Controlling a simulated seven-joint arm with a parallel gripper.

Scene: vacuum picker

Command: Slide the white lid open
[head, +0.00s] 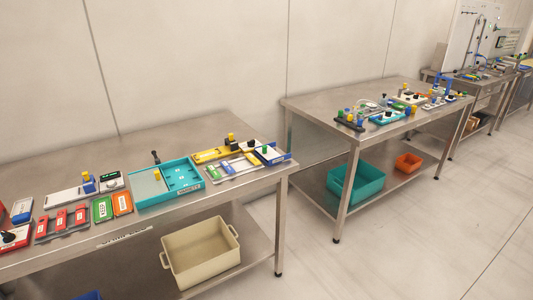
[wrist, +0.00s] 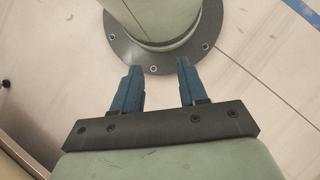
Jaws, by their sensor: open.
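Several pale sliding pieces lie on the near steel table in the head view, and I cannot tell for sure which is the white lid. A long whitish panel (head: 68,196) lies flat at the left, with a blue and yellow knob (head: 89,183) at its right end. A pale plate (head: 150,188) with a small yellow knob covers the left part of a teal tray (head: 182,175).
A cream bin (head: 200,252) stands on the shelf below. A second table (head: 318,103) with small fixtures stands to the right, across a floor gap.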

